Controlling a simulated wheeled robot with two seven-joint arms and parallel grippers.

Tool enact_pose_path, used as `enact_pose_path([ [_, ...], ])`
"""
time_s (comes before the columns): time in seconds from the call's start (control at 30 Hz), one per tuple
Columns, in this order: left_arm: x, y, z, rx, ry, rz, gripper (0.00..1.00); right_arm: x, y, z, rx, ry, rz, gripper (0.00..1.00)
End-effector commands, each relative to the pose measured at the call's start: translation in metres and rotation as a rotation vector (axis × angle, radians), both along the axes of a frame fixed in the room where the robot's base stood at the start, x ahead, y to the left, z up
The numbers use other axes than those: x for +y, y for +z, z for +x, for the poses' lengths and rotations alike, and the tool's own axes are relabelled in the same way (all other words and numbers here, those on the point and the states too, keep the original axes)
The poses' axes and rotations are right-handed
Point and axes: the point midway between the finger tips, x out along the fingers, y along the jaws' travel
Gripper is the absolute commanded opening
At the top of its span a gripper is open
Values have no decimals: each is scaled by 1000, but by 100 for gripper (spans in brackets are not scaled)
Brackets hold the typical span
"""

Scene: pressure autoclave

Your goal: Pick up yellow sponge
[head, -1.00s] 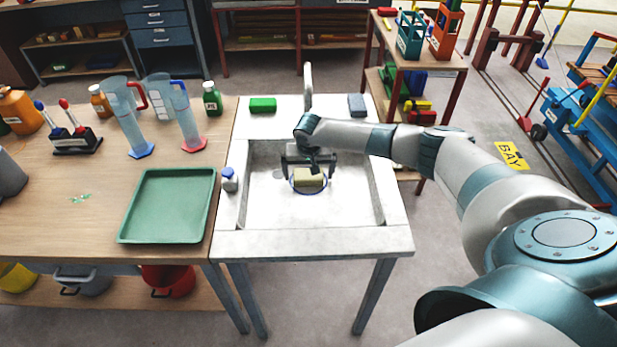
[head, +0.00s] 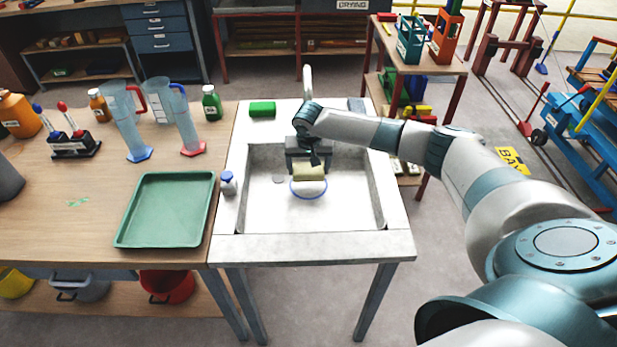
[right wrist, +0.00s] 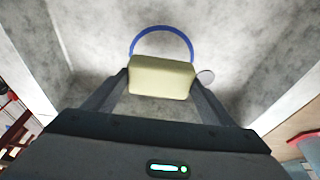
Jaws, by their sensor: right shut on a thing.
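The yellow sponge (head: 309,172) is a pale yellow block over the white sink basin (head: 262,205). My right gripper (head: 310,165) is shut on it from the back side. In the right wrist view the sponge (right wrist: 161,76) sits between the two fingers of my right gripper (right wrist: 160,85). A white dish with a blue rim (head: 308,193) lies on the basin floor; the sponge appears raised above it and hides part of it. The blue rim also shows in the right wrist view (right wrist: 162,30). My left gripper is not in view.
A green block (head: 262,109) lies on the sink's back ledge, near the tap (head: 308,82). A small blue-capped bottle (head: 228,183) stands at the left rim. A green tray (head: 165,210) lies on the wooden bench to the left. The basin's front is clear.

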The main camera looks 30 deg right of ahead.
Motion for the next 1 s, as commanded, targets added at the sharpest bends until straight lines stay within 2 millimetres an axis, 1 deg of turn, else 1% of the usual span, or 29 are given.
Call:
enact_pose_path([
  [0.03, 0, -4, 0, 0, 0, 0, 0, -5, 1, -7, 0, -1, -1, 56],
  [0.13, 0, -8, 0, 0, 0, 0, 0, -12, 9, -21, 1, 0, -1, 56],
  [0.4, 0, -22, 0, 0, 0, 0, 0, -34, 38, -64, 0, 0, -1, 56],
  [0.6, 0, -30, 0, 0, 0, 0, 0, -47, 57, -89, 1, 0, -1, 56],
  [0.8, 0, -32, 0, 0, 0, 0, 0, -53, 66, -102, 1, 1, -1, 56],
  [1.0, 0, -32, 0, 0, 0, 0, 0, -54, 69, -104, 1, 0, 1, 56],
])
